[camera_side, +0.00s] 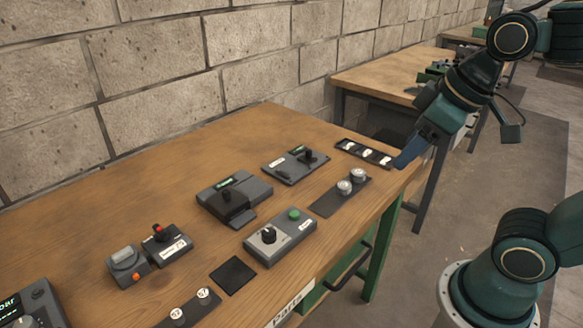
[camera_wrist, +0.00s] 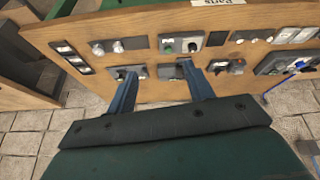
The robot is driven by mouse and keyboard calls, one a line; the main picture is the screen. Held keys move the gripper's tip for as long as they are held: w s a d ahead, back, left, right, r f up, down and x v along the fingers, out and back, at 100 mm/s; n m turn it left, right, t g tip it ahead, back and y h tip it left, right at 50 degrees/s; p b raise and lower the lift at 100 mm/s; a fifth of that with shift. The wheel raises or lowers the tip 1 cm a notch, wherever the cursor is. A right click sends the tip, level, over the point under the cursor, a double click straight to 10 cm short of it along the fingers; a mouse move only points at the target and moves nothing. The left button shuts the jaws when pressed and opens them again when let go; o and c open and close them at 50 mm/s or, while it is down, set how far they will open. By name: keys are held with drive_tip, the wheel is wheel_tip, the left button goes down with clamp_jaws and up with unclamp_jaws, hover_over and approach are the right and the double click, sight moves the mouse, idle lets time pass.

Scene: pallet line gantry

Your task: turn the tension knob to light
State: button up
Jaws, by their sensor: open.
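A grey box (camera_side: 280,238) with a black knob (camera_side: 268,235) on a pale plate, a green button (camera_side: 294,214) and a small white label stands near the table's front edge. It also shows in the wrist view (camera_wrist: 181,43). The label is too small to read, so I cannot confirm this is the tension knob or read its setting. My gripper (camera_side: 404,160) is at the right end of the table, well away from the box. In the wrist view my gripper (camera_wrist: 157,69) is open, with nothing visible between its two blue fingers.
Two silver knobs (camera_side: 345,187) sit on a dark strip right of the box. Lever units (camera_side: 295,165) (camera_side: 235,200) stand behind it. A red-tipped joystick unit (camera_side: 167,244) is left. A black square mat (camera_side: 233,275) lies beside the box. Bare wood (camera_side: 90,215) lies near the block wall.

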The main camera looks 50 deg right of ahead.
drive_tip(key=w+a+n+g, duration=0.1)
drive_tip(key=w+a+n, duration=0.1)
drive_tip(key=w+n, duration=0.3)
drive_tip(key=n+g, duration=0.4)
drive_tip(key=n, duration=0.5)
hover_over(269, 232)
wheel_tip(269, 232, down, 11)
drive_tip(key=shift+f, duration=0.15)
wheel_tip(269, 232, down, 14)
drive_tip(key=shift+r, duration=0.25)
drive_tip(key=c, duration=1)
